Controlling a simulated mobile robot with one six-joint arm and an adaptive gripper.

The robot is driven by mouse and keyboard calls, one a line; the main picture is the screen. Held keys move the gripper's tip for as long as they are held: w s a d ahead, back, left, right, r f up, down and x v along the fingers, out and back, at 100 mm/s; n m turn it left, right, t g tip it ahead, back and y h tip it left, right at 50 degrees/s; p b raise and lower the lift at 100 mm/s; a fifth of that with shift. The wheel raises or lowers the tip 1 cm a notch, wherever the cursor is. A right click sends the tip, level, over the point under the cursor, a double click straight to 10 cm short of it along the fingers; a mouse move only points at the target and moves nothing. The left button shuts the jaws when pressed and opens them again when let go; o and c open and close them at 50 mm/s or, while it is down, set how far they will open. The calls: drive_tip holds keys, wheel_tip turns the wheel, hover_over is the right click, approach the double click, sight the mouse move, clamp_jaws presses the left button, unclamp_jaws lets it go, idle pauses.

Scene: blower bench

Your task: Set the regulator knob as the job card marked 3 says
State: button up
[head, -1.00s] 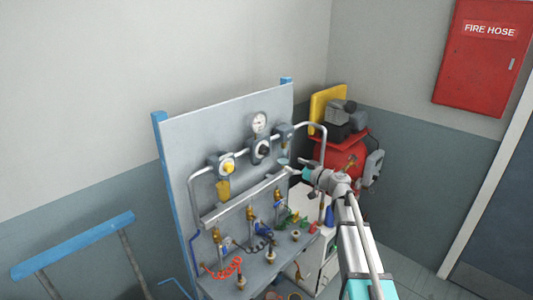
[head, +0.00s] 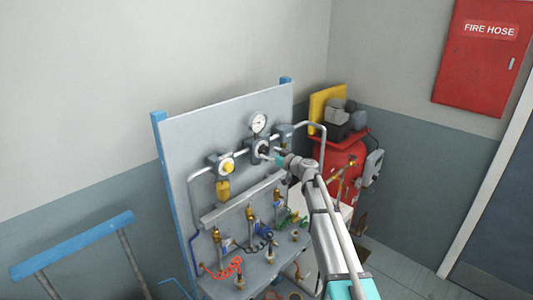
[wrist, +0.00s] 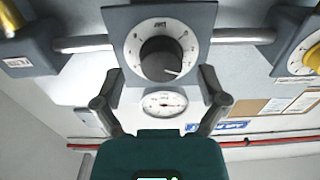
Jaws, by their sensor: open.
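The regulator knob (wrist: 160,60) is black with a white pointer line and sits in a white dial ring on a grey body, in the upper middle of the wrist view. The pointer slants toward the lower right there; the dial marks are too small to read. The regulator (head: 261,149) also shows on the panel in the head view, partly behind my gripper (head: 274,156). In the wrist view, my gripper (wrist: 160,78) is open, its fingers apart below and to either side of the knob, with nothing between them gripped. No card marked 3 is readable.
A round pressure gauge (head: 258,123) is above the regulator. A yellow knob (head: 228,167) is to its left on the same pipe. Papers on a brown board (wrist: 290,104) show in the wrist view. Hoses and fittings crowd the bench below; a red compressor (head: 337,160) stands behind right.

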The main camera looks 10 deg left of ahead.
drive_tip(key=shift+w+a, duration=0.4)
drive_tip(key=shift+a, duration=0.15)
drive_tip(key=c, duration=1)
drive_tip(key=shift+a, duration=0.1)
drive_tip(key=shift+c, duration=0.7)
